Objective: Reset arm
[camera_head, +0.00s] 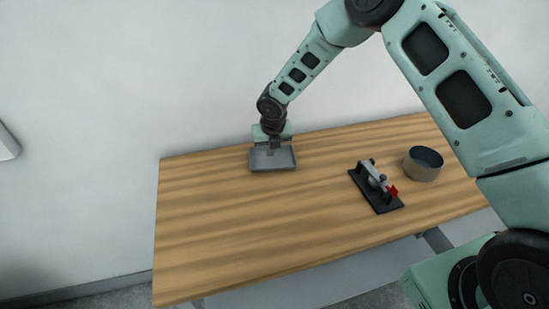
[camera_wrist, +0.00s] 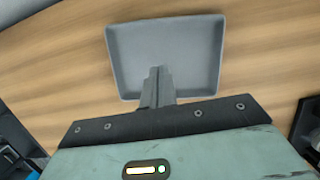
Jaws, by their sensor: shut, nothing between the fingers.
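My arm reaches over the wooden table, and my gripper (camera_head: 273,146) points down above a shallow grey tray (camera_head: 272,165) near the table's back edge. In the wrist view my gripper (camera_wrist: 158,72) is shut and empty, its two fingers together. The fingertips overlap the near side of the tray (camera_wrist: 205,55) in that view. The tray looks empty. I cannot tell whether the fingertips touch it.
The wooden table (camera_head: 210,220) is bare on the left and front. Right of the tray is a black-based device (camera_head: 377,190) with a metal lever and a red part. Beside it stands a dark, round, open container (camera_head: 423,170). A white wall is behind the table.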

